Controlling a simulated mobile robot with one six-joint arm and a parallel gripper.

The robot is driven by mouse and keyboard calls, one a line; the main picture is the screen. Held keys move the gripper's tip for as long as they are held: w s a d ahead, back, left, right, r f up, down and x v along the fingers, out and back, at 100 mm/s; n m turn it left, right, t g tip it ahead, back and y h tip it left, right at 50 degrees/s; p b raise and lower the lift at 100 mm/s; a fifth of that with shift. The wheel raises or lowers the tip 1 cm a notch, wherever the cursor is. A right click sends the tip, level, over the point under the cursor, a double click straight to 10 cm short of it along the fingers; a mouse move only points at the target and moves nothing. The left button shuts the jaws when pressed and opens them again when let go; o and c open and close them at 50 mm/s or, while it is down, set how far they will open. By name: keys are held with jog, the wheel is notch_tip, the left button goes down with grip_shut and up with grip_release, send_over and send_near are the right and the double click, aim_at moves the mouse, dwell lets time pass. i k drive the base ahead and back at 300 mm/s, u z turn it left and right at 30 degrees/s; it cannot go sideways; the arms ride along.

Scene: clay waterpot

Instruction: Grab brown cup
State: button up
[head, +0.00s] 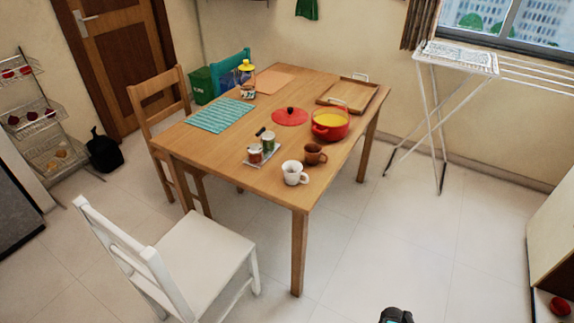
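A brown cup (315,153) stands upright on the wooden table (225,163), near its right front edge. It is just behind and to the right of a white cup (294,173) and in front of a red pot (331,124) with yellow contents. A small dark part of my arm shows at the bottom edge of the head view, on the floor side and well apart from the table. My gripper's fingers cannot be made out there, and nothing is seen touching the brown cup.
A small tray (261,155) with jars, a red lid (290,117) and a wooden tray (348,95) are on the table. A white chair (200,255) stands front left, a drying rack (455,60) back right. The floor (400,235) right of the table is clear.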

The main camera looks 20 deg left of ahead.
aim_at(312, 151)
jog(key=u, duration=0.85)
